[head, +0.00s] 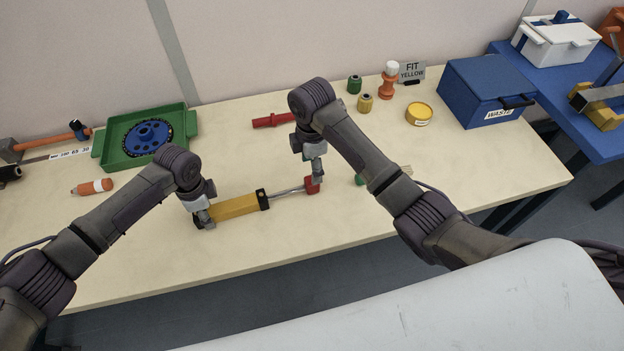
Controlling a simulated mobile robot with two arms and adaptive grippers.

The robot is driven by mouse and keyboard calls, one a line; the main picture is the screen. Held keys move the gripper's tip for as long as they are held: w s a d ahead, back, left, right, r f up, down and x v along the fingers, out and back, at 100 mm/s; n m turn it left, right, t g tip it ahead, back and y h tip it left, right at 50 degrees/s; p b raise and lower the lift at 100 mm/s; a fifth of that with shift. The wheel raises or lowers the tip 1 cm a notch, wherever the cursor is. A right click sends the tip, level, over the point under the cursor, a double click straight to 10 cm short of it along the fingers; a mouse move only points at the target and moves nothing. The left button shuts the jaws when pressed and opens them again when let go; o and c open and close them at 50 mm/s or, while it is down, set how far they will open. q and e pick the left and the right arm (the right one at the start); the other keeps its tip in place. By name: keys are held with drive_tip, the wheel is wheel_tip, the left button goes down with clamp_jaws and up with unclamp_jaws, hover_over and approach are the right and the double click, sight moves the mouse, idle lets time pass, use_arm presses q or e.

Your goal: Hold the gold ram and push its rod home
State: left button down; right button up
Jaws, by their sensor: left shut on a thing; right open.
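The gold ram (236,207) lies on the table near its front edge, with a black collar (262,199) at its right end. Its silver rod (286,192) sticks out to the right and ends in a red end piece (313,186). My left gripper (204,218) is shut on the gold ram at the left end of its body. My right gripper (318,178) is open at the red end piece, just above or beside it; I cannot tell whether they touch. The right fingers partly cover the red piece.
A green tray with a blue wheel (148,137) stands at left, an orange bottle (92,187) before it. A red tool (272,120) lies behind the ram. A blue waste box (487,91) stands at back right.

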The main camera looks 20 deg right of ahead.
sight(294, 190)
wheel_tip(294, 190, down, 7)
drive_tip(key=shift+r, duration=0.1)
idle(0.3)
clamp_jaws()
